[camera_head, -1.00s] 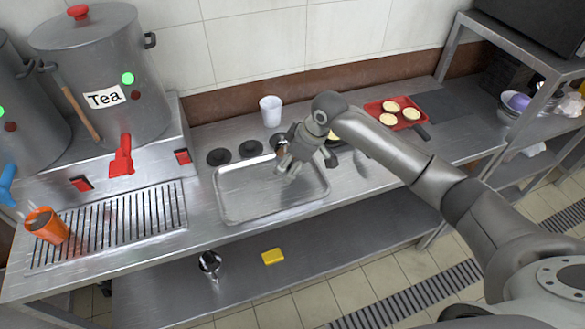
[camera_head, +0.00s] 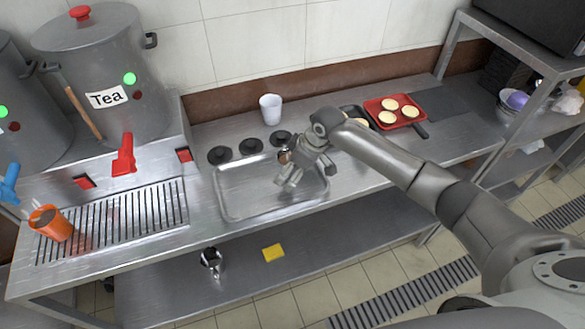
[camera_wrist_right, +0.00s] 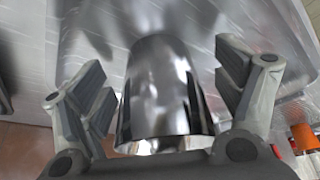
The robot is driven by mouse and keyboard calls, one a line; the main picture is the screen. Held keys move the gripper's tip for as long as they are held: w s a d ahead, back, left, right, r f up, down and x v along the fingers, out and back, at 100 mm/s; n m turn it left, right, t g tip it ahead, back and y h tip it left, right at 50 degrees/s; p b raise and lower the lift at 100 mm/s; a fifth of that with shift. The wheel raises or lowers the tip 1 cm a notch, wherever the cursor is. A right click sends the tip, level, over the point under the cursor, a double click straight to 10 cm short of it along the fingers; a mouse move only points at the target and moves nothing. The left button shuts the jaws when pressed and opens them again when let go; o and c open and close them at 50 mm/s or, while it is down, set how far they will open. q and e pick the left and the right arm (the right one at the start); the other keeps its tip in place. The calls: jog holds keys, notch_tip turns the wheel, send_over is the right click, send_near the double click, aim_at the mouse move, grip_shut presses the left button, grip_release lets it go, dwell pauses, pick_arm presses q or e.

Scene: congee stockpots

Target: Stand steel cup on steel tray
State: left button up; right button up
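The steel cup (camera_wrist_right: 165,95) is a shiny tapered vessel between the fingers of my right gripper in the wrist view, with slight gaps visible beside it. In the head view only a small part of the cup (camera_head: 284,157) shows, at the back of the steel tray (camera_head: 235,206), beside my right gripper (camera_head: 288,182). The gripper hides most of it, so I cannot tell whether its base touches the tray. The right gripper (camera_wrist_right: 165,85) looks open, its fingers on both sides of the cup. My left gripper is not in view.
A white cup (camera_head: 270,108) and several dark round discs (camera_head: 251,146) are behind the tray. A red tray (camera_head: 392,117) with pale round items is to the right. An orange cup (camera_head: 50,224) stands on the drain grille. A steel vessel (camera_head: 211,262) and yellow sponge (camera_head: 273,252) are on the lower shelf.

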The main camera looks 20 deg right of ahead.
jog(key=b+v, duration=0.1)
jog(key=v, duration=1.1)
jog(key=shift+a+r, duration=0.1)
dwell(0.4)
